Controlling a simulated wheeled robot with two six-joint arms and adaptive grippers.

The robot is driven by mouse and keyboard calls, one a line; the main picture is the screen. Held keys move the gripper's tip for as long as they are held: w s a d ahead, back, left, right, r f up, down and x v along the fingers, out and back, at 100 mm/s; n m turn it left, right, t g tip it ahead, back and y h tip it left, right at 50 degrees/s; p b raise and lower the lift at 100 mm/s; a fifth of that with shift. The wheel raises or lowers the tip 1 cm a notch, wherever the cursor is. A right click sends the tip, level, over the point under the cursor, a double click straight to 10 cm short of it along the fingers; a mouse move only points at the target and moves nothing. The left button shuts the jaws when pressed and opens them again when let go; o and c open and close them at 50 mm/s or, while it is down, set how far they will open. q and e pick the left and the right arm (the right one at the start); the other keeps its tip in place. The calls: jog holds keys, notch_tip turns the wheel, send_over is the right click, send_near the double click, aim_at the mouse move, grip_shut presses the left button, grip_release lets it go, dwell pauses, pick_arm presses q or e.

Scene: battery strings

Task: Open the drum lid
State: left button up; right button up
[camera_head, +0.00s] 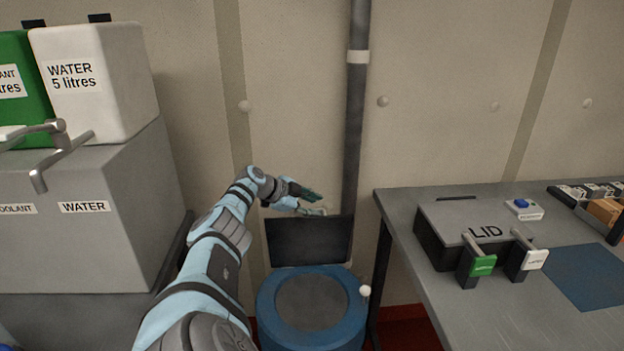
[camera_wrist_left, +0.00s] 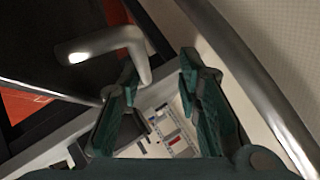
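The blue drum (camera_head: 268,306) stands on the floor in the lower middle of the head view. Its round top has a blue rim around a grey disc (camera_head: 312,303). A white ball knob (camera_head: 365,291) shows at the right edge. A dark upright panel (camera_head: 308,241) stands behind the top; I cannot tell whether it belongs to the lid. My left gripper (camera_head: 318,202) is above this panel, near the wall. Its green fingers are apart, with nothing held between them in the left wrist view (camera_wrist_left: 160,76). A grey bent bar (camera_wrist_left: 115,42) shows there, left of the fingers. My right gripper is out of view.
A dark vertical pipe (camera_head: 355,110) runs down the wall behind the gripper. A grey table (camera_head: 400,207) at right carries a box marked LID (camera_head: 463,222). A grey cabinet (camera_head: 75,245) with taps and containers stands at left.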

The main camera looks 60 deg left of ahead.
pick_arm(q)
notch_tip(320, 180, up, 8)
jog(key=shift+d+r, duration=0.1)
jog(key=shift+r, duration=0.1)
jog(key=shift+f, duration=0.1)
dwell(0.3)
